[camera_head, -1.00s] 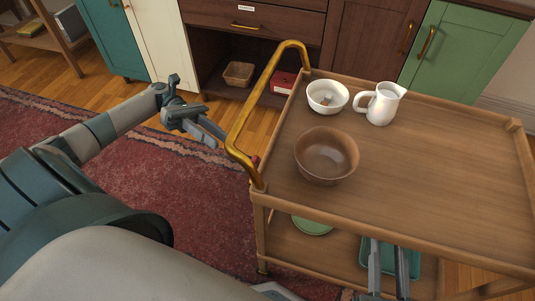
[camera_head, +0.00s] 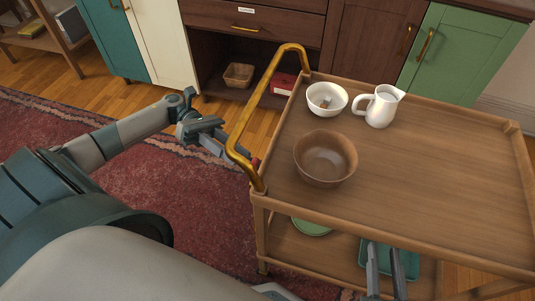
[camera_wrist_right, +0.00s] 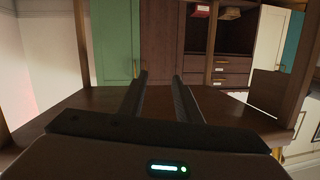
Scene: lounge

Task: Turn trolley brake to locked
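The wooden trolley (camera_head: 440,165) stands at the right with a gold handle (camera_head: 240,125) along its left end. A small red part (camera_head: 256,162), possibly the brake, shows beside the handle's lower end, mostly hidden behind the bar. Its setting cannot be read. My left gripper (camera_head: 232,153) is just left of the handle, its tips close to the red part; contact and finger gap are unclear. My right gripper (camera_head: 384,270) is low at the trolley's near side, open and empty; in the right wrist view its two fingers (camera_wrist_right: 160,95) stand apart with nothing between them.
On the trolley top are a brown bowl (camera_head: 325,160), a white bowl (camera_head: 326,98) and a white jug (camera_head: 382,105). The lower shelf holds a green plate (camera_head: 311,227) and a teal tray (camera_head: 408,262). Cabinets stand behind; a red rug (camera_head: 130,185) lies left.

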